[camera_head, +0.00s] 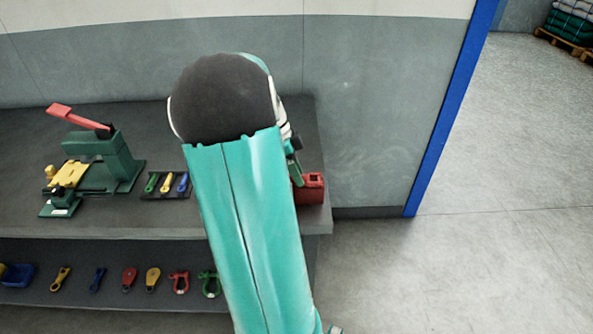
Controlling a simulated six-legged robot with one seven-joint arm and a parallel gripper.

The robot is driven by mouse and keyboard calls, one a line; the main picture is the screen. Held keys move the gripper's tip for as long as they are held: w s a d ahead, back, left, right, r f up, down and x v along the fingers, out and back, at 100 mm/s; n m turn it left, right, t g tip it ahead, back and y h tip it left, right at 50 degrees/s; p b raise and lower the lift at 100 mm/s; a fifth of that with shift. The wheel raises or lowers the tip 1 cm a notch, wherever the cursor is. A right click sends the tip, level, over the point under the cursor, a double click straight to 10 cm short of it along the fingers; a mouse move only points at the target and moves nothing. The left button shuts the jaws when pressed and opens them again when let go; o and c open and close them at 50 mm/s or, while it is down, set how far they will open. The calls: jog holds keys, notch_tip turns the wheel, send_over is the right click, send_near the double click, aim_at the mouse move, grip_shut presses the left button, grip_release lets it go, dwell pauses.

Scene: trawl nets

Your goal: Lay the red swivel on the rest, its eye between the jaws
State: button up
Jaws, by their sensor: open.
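A green press (108,160) with a red lever stands on the bench at left. A yellow part (70,174) and a small green block (60,205) sit at its front left; I cannot tell which part is the rest or see its jaws clearly. A black tray (147,195) beside the press holds a green, a yellow and a blue piece. No red swivel shows in that tray, and I cannot make one out on the bench. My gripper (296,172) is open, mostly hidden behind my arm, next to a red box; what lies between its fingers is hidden.
The red box (313,190) stands near the bench's right end. The lower shelf (100,301) carries several parts: a red piece (129,280), a red shackle (179,283), a green shackle (210,284), yellow and blue pieces and a blue bin (18,275).

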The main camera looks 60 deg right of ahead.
jog(key=shift+w+a, duration=0.1)
jog(key=shift+w, duration=0.15)
jog(key=v, duration=1.3)
jog(key=shift+s+r, duration=0.15)
jog(key=shift+s, duration=0.2)
jog(key=w+a+r+n+t+h, duration=0.1)
jog(key=w+a+n+t, duration=0.25)
jog(key=a+n, duration=0.65)
jog(key=w+a+r+n+t, duration=0.2)
jog(key=w+a+n+t, duration=0.3)
jog(key=a, duration=0.9)
jog(key=s+a+f+n+t, duration=0.1)
jog(key=s+a+n, duration=0.2)
jog(key=a+n, duration=0.4)
jog(key=s+a+f+n+t, duration=0.1)
jog(key=s+a+n, duration=0.2)
jog(key=a+n, duration=0.5)
jog(key=a, duration=0.3)
jog(key=shift+s+a+f+y, duration=0.3)
jog(key=shift+s+a+y, duration=0.05)
jog(key=shift+y, duration=0.05)
